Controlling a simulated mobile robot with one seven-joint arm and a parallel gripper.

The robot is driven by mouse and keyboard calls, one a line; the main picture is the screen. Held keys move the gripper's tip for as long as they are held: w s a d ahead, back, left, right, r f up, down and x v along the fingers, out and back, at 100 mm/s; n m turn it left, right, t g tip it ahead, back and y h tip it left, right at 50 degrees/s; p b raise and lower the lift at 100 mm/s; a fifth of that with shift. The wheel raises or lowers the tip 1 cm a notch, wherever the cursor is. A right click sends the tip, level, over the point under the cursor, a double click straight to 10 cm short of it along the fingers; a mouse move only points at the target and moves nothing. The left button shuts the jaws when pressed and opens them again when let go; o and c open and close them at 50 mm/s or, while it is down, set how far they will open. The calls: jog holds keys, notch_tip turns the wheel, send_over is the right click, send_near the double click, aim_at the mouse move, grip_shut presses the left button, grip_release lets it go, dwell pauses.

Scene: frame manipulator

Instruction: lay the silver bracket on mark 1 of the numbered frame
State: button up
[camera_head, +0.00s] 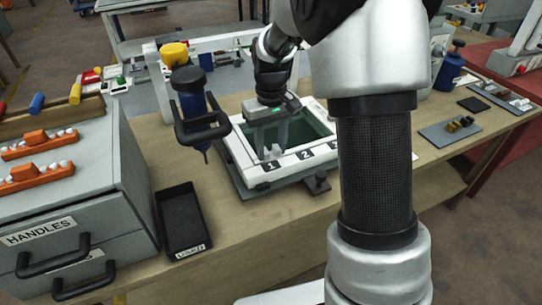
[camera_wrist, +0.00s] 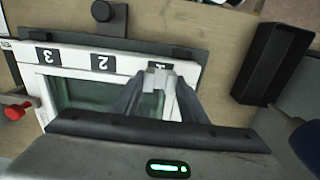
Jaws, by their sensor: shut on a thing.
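The numbered frame (camera_head: 237,153) is white and lies on a grey base on the bench, with marks 1 (camera_head: 269,166), 2 (camera_head: 305,155) and 3 (camera_head: 333,146) along its near edge. In the wrist view, the frame (camera_wrist: 128,67) has mark 1 (camera_wrist: 160,64) just beyond my fingertips, partly covered. My gripper (camera_head: 270,150) points down over the frame's corner by mark 1. It is shut on the small silver bracket (camera_wrist: 156,78), which shows between the fingertips. I cannot tell whether the bracket touches the frame.
A black bin (camera_head: 184,222) stands left of the frame, beside the grey drawer unit (camera_head: 75,185). A blue power driver (camera_head: 190,95) with a black handle is close to my gripper's left. A dark knob (camera_head: 318,182) sits at the frame's near side.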

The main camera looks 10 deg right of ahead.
aim_at(271, 155)
jog(key=shift+f, duration=1.6)
jog(key=o, duration=1.1)
jog(key=shift+f, duration=0.15)
jog(key=shift+c, duration=0.2)
